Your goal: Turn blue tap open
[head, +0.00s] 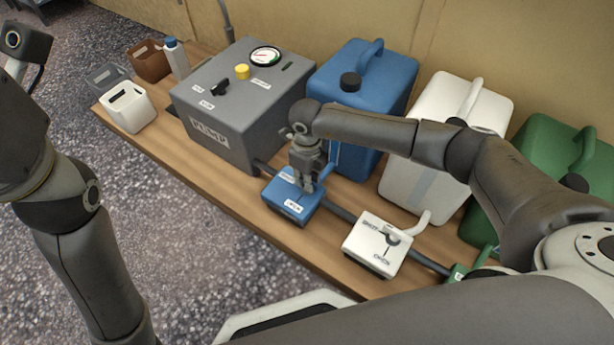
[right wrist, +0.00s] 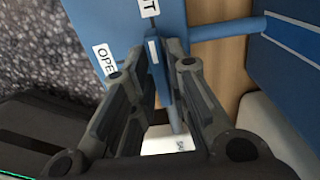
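My right gripper (head: 305,186) points down over the tap. In the right wrist view its fingers (right wrist: 160,60) are on both sides of the tap's blue handle (right wrist: 155,52) and look closed on it. The handle is mostly hidden in the head view. My left gripper is out of view; only its arm shows at the left.
A white tap (head: 365,238) stands right of the blue one, and a green tap (head: 458,274) beyond. Behind are blue (head: 385,75), white (head: 490,105) and green (head: 548,140) canisters. The grey pump (head: 225,130) stands left. Small containers (head: 125,110) occupy the table's left end.

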